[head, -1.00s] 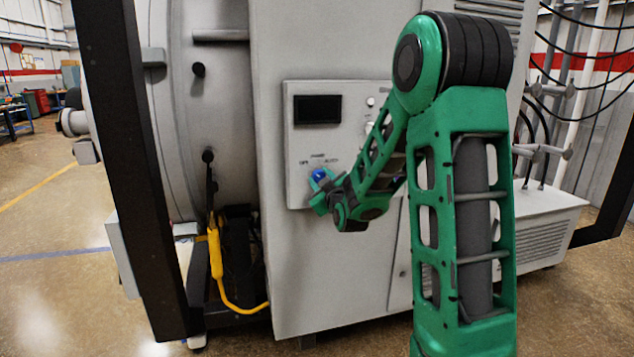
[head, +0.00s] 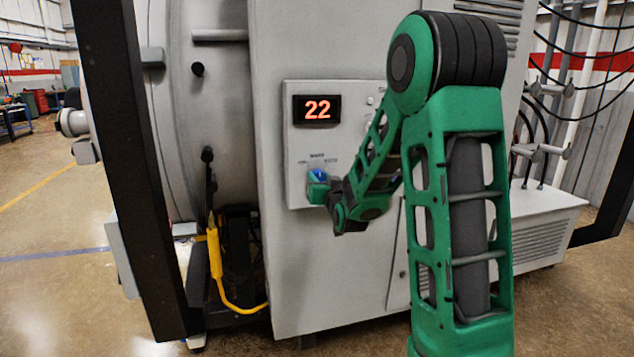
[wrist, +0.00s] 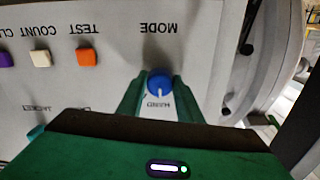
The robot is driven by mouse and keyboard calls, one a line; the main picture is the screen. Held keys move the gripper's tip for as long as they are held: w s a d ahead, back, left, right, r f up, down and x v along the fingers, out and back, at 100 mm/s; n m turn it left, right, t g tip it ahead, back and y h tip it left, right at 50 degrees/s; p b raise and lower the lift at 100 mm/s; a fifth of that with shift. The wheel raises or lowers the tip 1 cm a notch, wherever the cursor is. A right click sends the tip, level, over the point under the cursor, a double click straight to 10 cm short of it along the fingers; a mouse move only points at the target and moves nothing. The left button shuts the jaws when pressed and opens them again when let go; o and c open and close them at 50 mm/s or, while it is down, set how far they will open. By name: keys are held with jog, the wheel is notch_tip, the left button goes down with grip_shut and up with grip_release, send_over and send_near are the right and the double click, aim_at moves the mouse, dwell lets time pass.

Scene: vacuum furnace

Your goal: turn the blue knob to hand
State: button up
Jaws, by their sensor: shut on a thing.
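The blue knob (head: 318,175) is on the lower left of the grey control panel (head: 350,115) in the head view. It also shows in the wrist view (wrist: 159,82), where the panel and its lettering appear upside down. The green fingers of my gripper (wrist: 159,90) stand on both sides of the knob and are shut on it. The knob's white mark points down in the wrist view, toward a partly blurred label (wrist: 158,104) that seems to read HAND. The word MODE (wrist: 158,28) stands on the knob's other side.
The panel's display (head: 317,109) shows a red 22. In the wrist view an orange button (wrist: 88,57), a white one (wrist: 41,58) and a purple one (wrist: 6,60) lie left of the knob. A yellow-handled cable (head: 215,255) hangs beside the cabinet.

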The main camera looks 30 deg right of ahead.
jog(key=shift+a+f+m, duration=0.2)
jog(key=shift+f+m, duration=0.1)
dwell(0.4)
jog(key=o, duration=1)
jog(key=shift+o, duration=0.2)
jog(key=shift+r, duration=0.15)
jog(key=shift+d, duration=0.1)
